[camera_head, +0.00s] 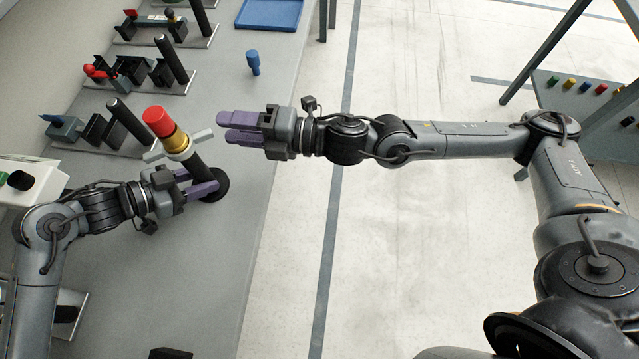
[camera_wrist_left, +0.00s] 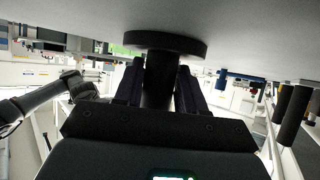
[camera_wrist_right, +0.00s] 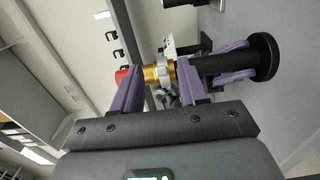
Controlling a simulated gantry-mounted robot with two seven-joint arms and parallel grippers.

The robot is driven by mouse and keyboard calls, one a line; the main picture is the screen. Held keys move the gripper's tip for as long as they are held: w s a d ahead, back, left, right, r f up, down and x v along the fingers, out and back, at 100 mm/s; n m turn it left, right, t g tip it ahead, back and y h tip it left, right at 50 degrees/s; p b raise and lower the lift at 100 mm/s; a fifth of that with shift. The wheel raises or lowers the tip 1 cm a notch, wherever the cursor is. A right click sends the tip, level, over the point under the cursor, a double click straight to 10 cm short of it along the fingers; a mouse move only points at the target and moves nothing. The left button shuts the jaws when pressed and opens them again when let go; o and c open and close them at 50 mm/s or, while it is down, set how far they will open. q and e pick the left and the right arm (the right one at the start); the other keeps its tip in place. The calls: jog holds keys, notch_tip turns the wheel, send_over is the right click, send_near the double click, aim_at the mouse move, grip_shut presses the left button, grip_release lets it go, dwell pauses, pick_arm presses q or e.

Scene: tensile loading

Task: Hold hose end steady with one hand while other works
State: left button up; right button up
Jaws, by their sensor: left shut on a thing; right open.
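The hose end appears to be the upright black post with a gold collar (camera_head: 177,142), a red cap (camera_head: 158,121) and grey wing levers (camera_head: 201,135). It stands on a round black base (camera_head: 218,184), which also shows in the left wrist view (camera_wrist_left: 152,42). My left gripper (camera_head: 200,182) is shut on the black post, its purple fingers on either side, low near the base. My right gripper (camera_head: 226,127) is open and empty, to the right of the cap. In the right wrist view, the gold collar (camera_wrist_right: 158,73) and red cap (camera_wrist_right: 121,75) show between and behind its fingers.
Several racks with black rods (camera_head: 172,58) line the back left of the grey bench (camera_head: 205,265). A blue tray (camera_head: 269,13) and a small blue peg (camera_head: 253,63) lie farther back. A white box with a black knob (camera_head: 21,180) is at left. The front bench is mostly clear.

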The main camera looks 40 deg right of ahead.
jog(key=s+d+f+m+g+h, duration=0.2)
jog(key=s+d+f+m+h, duration=0.1)
jog(key=f+m, duration=0.4)
jog(key=s+d+f+m+g+h, duration=0.2)
jog(key=s+f+m+h, duration=0.3)
jog(key=s+f+m, duration=0.3)
jog(key=s+d+f+m+g+h, duration=0.2)
jog(key=s+d+f+m+h, duration=0.2)
jog(key=f+m, duration=0.3)
jog(key=shift+s+f, duration=0.3)
jog(key=shift+s, duration=0.6)
jog(key=shift+c, duration=0.2)
